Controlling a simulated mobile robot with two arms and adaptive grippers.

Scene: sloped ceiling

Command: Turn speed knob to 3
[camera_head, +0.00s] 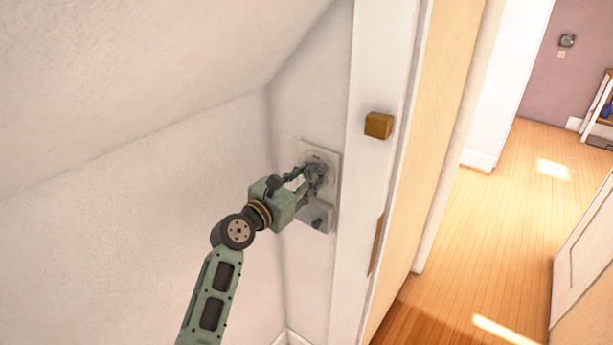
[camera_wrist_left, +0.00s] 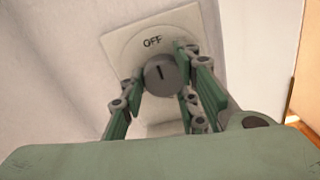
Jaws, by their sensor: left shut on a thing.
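The speed knob (camera_wrist_left: 167,74) is a round grey knob with a dark line on its face, on a pale wall plate (camera_wrist_left: 128,52). The word OFF is printed on the plate above the knob, and the line on the knob stands about upright, toward OFF. My left gripper (camera_wrist_left: 168,84) is shut on the knob, one finger on each side. In the head view, my left gripper (camera_head: 310,180) reaches to the plate (camera_head: 333,165) and hides most of the knob. No number 3 is readable. My right gripper is not in view.
A white door frame (camera_head: 372,80) with a wooden block (camera_head: 378,125) stands just right of the plate. The sloped ceiling (camera_head: 130,70) comes down at the left. An open doorway leads to a wooden floor (camera_head: 510,215) at the right.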

